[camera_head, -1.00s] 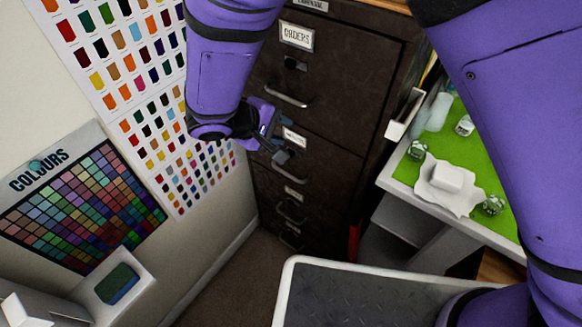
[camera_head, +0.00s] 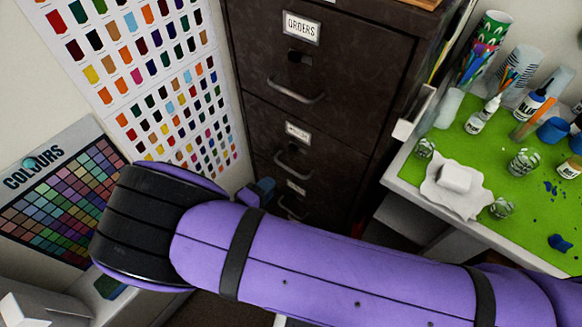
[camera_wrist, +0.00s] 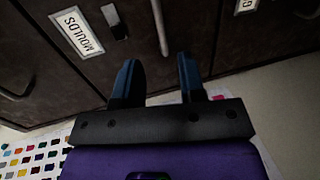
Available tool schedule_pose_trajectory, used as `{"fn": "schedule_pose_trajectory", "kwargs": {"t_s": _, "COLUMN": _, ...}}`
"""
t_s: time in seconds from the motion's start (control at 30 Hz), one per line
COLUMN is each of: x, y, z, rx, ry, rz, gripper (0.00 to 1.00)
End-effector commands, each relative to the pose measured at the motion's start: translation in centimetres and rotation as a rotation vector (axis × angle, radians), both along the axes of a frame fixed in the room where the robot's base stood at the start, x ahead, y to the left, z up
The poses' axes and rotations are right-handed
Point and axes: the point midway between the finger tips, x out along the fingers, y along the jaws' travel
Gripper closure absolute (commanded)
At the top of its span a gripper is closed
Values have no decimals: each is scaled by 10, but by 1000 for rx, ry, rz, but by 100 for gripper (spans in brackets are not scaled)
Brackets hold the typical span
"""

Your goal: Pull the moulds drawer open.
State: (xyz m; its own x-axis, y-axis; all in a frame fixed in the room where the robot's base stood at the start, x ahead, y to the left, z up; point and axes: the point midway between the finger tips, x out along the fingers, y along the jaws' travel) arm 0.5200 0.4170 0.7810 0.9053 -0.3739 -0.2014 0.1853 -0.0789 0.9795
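The moulds drawer (camera_head: 335,158) is a dark brown front in the filing cabinet, below the drawer labelled ORDERS. It looks flush with the cabinet. Its grey bar handle (camera_head: 293,170) hangs below its label. In the wrist view the MOULDS label (camera_wrist: 76,32) is readable, and the handle (camera_wrist: 159,28) runs down towards the space between my fingertips. My gripper (camera_wrist: 157,66) is open, its two blue fingers apart with nothing held. I cannot tell how far the handle is from them. In the head view my gripper (camera_head: 262,190) is left of the handle, mostly hidden behind my arm.
A wall with colour charts (camera_head: 130,70) stands close on the left. On the right is a table with a green mat (camera_head: 480,150) carrying bottles, jars and a white block. My purple arm crosses the lower picture and hides the floor.

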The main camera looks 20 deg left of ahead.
Motion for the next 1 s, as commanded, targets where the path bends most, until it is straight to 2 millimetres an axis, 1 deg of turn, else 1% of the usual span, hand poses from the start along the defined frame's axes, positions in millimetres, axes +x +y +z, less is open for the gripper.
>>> {"fn": "schedule_pose_trajectory", "kwargs": {"t_s": 0.17, "x": 15, "y": -7, "z": -4, "rx": -2, "ry": -1, "rz": -2, "gripper": 63}}
{"fn": "schedule_pose_trajectory", "kwargs": {"t_s": 0.4, "x": 54, "y": -23, "z": -12, "rx": -1, "ry": -1, "rz": -3, "gripper": 63}}
{"fn": "schedule_pose_trajectory", "kwargs": {"t_s": 0.6, "x": 81, "y": -33, "z": -18, "rx": -1, "ry": 0, "rz": -1, "gripper": 63}}
{"fn": "schedule_pose_trajectory", "kwargs": {"t_s": 0.8, "x": 95, "y": -39, "z": -21, "rx": 0, "ry": 0, "rz": -2, "gripper": 63}}
{"fn": "schedule_pose_trajectory", "kwargs": {"t_s": 1.0, "x": 97, "y": -40, "z": -22, "rx": -1, "ry": 0, "rz": -1, "gripper": 63}}
